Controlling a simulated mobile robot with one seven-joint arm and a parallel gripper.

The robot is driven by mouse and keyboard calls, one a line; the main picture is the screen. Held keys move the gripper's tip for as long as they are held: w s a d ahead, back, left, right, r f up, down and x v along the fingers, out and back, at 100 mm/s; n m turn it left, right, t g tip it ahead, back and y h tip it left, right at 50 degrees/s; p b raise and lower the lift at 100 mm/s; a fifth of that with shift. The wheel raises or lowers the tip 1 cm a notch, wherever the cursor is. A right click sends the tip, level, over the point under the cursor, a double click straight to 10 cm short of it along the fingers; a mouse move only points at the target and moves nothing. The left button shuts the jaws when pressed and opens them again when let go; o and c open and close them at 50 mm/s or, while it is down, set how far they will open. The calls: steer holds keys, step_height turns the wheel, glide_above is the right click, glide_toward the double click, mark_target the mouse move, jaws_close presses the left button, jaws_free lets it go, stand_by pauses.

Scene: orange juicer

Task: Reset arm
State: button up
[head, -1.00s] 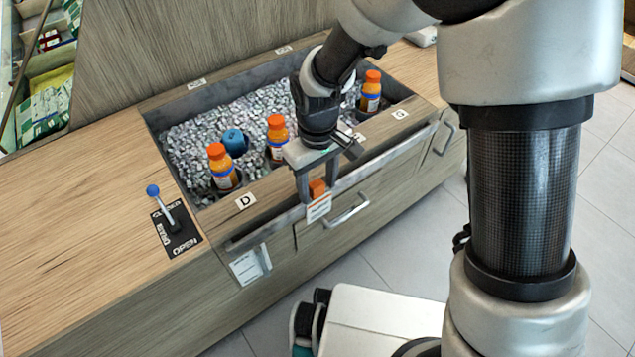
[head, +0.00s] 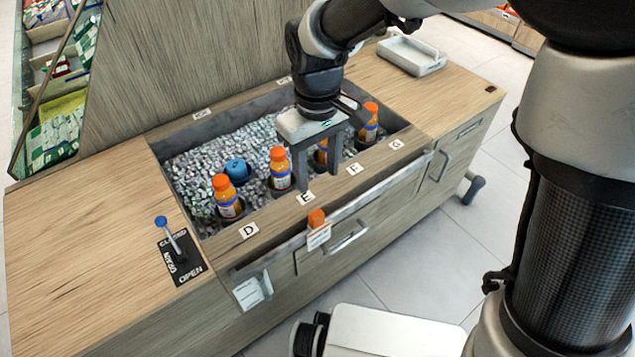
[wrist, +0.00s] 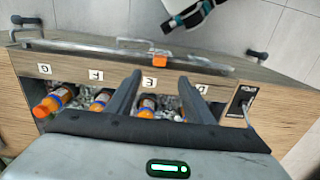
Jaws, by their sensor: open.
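My gripper (head: 319,182) is open and empty. Its two fingers point down above the front edge of the sunken bin, near labels E and F. In the wrist view the spread fingers (wrist: 158,78) lie across the row of bottles. Orange-capped juice bottles stand in the bin: one at D (head: 228,198), one at E (head: 281,170), one at F (head: 322,150), partly hidden behind the fingers, and one at G (head: 369,122). No bottle is visibly held between the fingers.
Ice-like pieces (head: 205,160) fill the bin, with a blue-capped item (head: 237,170) among them. A blue-knobbed lever (head: 167,235) stands at left. A white tray (head: 411,55) lies at back right. The left counter is mostly clear.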

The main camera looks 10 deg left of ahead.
steer(key=shift+r, duration=1.2)
steer(key=s+d+r+m+t, duration=0.15)
steer(key=d+r+m, duration=0.25)
steer(key=d+r, duration=0.6)
steer(key=s+d+r+m+t, duration=0.1)
steer(key=s+d+m+t, duration=0.2)
steer(key=d, duration=0.4)
steer(key=s+d+r+m+t, duration=0.1)
steer(key=s+d+r+m, duration=0.15)
steer(key=s+d, duration=0.4)
step_height(320, 180, up, 19)
steer(key=w+d+p, duration=0.1)
steer(key=p, duration=1.9)
steer(key=shift+r+p, duration=0.2)
steer(key=shift+p, duration=0.15)
steer(key=shift+d, duration=0.1)
